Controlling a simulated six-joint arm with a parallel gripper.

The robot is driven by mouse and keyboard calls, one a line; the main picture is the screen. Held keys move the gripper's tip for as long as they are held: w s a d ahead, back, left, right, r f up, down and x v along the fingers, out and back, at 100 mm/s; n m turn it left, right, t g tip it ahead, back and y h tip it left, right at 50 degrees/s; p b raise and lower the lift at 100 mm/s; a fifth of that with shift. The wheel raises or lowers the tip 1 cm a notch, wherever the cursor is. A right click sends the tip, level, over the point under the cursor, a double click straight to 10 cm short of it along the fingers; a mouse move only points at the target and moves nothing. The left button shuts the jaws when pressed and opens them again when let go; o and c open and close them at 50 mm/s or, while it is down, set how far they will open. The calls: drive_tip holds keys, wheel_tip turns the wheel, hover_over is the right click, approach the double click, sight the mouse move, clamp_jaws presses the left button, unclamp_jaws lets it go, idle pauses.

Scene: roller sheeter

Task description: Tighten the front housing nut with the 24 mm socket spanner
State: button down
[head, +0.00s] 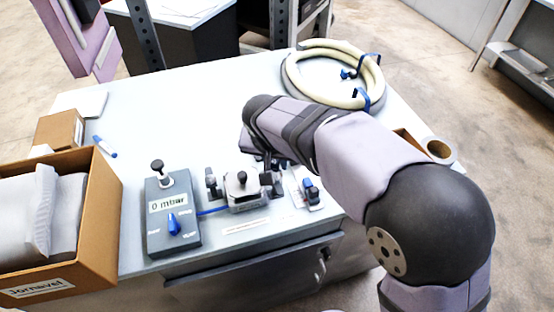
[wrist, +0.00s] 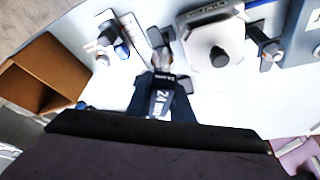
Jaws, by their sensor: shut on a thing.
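My gripper (wrist: 162,86) is shut on a dark spanner (wrist: 160,103) marked "24 M…", seen in the wrist view. The spanner's metal end points at the dark fitting on the side of the light grey housing (wrist: 211,46). I cannot tell whether it sits on a nut or only near one; the front nut itself is not clear. In the head view the housing (head: 245,196) stands near the table's front edge, with a black knob on top and dark fittings at both sides. My arm hides most of the gripper and the spanner there.
A grey control box (head: 173,232) reading "0 mbar" stands left of the housing, joined by a blue line. A small blue-handled valve (head: 312,188) stands to the right. A coiled hose (head: 289,81) lies at the back. An open carton (head: 100,225) is at left. The table's back left is mostly clear.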

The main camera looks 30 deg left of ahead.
drive_tip(key=shift+m+h+b, duration=0.3)
drive_tip(key=shift+m+b, duration=0.1)
drive_tip(key=shift+m, duration=0.4)
drive_tip(key=shift+d+m+h, duration=0.25)
drive_tip(key=shift+m+h, duration=0.15)
drive_tip(key=shift+m, duration=0.6)
drive_tip(key=shift+d+m+h, duration=0.1)
drive_tip(key=shift+m+h, duration=0.2)
drive_tip(key=shift+m, duration=0.5)
drive_tip(key=shift+d+m+h, duration=0.15)
drive_tip(key=shift+m+h, duration=0.25)
drive_tip(key=shift+m, duration=0.6)
drive_tip(key=shift+r+p, duration=0.1)
drive_tip(key=shift+p, duration=0.2)
